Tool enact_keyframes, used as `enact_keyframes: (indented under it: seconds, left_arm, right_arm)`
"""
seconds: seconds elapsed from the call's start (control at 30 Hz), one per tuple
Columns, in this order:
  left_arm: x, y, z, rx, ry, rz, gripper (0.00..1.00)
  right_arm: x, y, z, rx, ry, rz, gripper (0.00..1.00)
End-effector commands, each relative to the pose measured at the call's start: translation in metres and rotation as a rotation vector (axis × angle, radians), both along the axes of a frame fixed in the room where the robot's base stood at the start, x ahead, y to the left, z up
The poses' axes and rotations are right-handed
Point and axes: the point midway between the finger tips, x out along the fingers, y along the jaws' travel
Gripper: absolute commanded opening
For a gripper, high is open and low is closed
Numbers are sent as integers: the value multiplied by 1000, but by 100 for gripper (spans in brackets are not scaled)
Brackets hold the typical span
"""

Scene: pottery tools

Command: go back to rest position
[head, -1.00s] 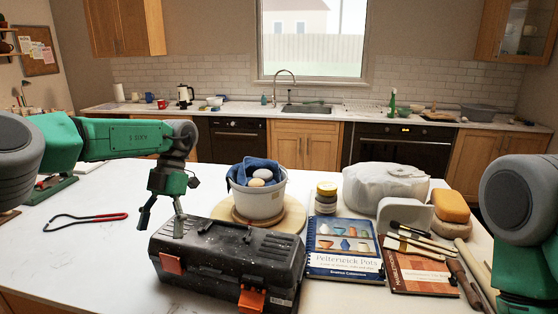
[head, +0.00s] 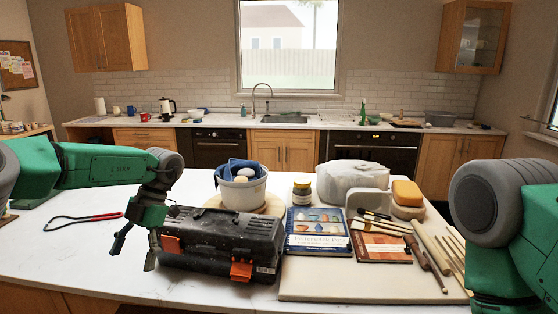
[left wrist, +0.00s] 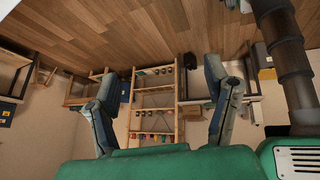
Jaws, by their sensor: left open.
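My left gripper (head: 136,246) hangs open and empty in the head view, in front of the left end of a black toolbox (head: 222,240) with orange latches. Its two fingers are spread apart. The left wrist view also shows my left gripper (left wrist: 160,100) with nothing between its fingers, facing a wood floor and distant shelving. My right arm shows at the right edge of the head view, but its gripper is out of view.
A grey bucket (head: 242,192) with a blue cloth, a blue book (head: 317,228), an orange sponge (head: 407,192) and several tools crowd the middle and right. A red-handled wire tool (head: 83,220) lies at left. The counter's front left (head: 60,265) is clear.

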Motion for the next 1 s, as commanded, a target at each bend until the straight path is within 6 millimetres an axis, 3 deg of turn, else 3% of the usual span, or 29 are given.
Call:
enact_keyframes:
  seconds: [0.37, 0.53, 0.67, 0.77, 0.83, 1.0]
  left_arm:
    - [-5, 33, -69, 312, -61, -450, 71]
    - [-7, 40, -117, 442, -71, -892, 71]
    - [-26, 26, -167, 442, -40, -1385, 71]
    - [-68, 7, -208, 337, 14, -1765, 71]
    - [-112, -6, -235, 207, 67, -2013, 71]
    - [-224, -24, -267, -149, 177, -2414, 71]
  right_arm:
    - [0, 0, 0, 0, -1, 0, 26]
    - [0, 0, 0, 0, 0, 0, 26]
    - [0, 0, 0, 0, 0, 0, 26]
    - [0, 0, 0, 0, 0, 0, 26]
    - [0, 0, 0, 0, 0, 0, 26]
    - [0, 0, 0, 0, 0, 0, 26]
